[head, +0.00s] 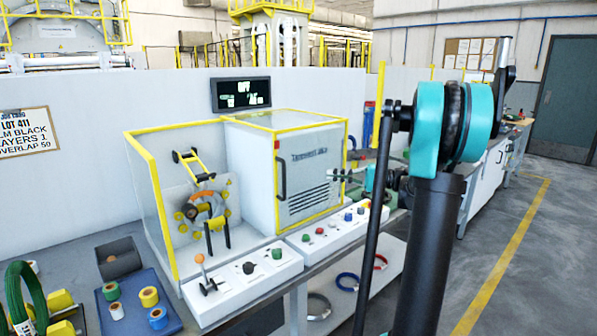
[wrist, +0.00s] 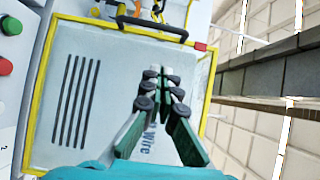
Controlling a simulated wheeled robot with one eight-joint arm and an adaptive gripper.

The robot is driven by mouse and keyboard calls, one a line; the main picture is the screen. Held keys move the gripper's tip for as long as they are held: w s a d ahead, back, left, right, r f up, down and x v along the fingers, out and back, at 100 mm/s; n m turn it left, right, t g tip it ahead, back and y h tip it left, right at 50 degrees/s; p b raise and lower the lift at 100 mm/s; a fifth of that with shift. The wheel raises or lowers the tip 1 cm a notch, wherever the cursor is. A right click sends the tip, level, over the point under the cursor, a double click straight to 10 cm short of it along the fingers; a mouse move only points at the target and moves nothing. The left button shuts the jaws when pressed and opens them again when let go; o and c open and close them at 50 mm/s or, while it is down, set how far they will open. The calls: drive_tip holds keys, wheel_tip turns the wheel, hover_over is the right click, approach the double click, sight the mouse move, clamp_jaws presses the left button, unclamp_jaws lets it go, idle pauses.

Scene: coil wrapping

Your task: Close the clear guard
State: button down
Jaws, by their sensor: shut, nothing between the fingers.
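The clear guard (head: 327,214) is a see-through panel framed in yellow with a black handle (head: 281,175) on its left edge. It stands over the front of the grey cabinet on the right half of the machine. The wrapping ring (head: 207,210) to the left is uncovered. In the wrist view the guard's yellow frame (wrist: 55,70) surrounds the vented face, and the handle (wrist: 150,28) is at the top. My gripper (head: 335,177) is shut and empty in front of the cabinet, right of the handle. Its fingertips (wrist: 160,76) point toward the handle; contact with the panel cannot be told.
A control panel with a lever (head: 207,279) and several buttons runs along the machine's front. A blue tray (head: 106,322) with tape rolls and a green coil (head: 28,292) are at lower left. A display (head: 241,94) stands behind. The floor at right is clear.

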drive_tip(key=s+x, duration=0.2)
drive_tip(key=x, duration=1)
drive_tip(key=shift+a+r, duration=0.5)
drive_tip(key=shift+a, duration=0.1)
drive_tip(key=s+a, duration=1)
drive_tip(key=a, duration=0.5)
drive_tip(key=s+a, duration=1.1)
drive_tip(key=a, duration=0.3)
drive_tip(key=shift+s+a, duration=0.3)
drive_tip(key=shift+a, duration=0.05)
drive_tip(key=shift+d, duration=0.1)
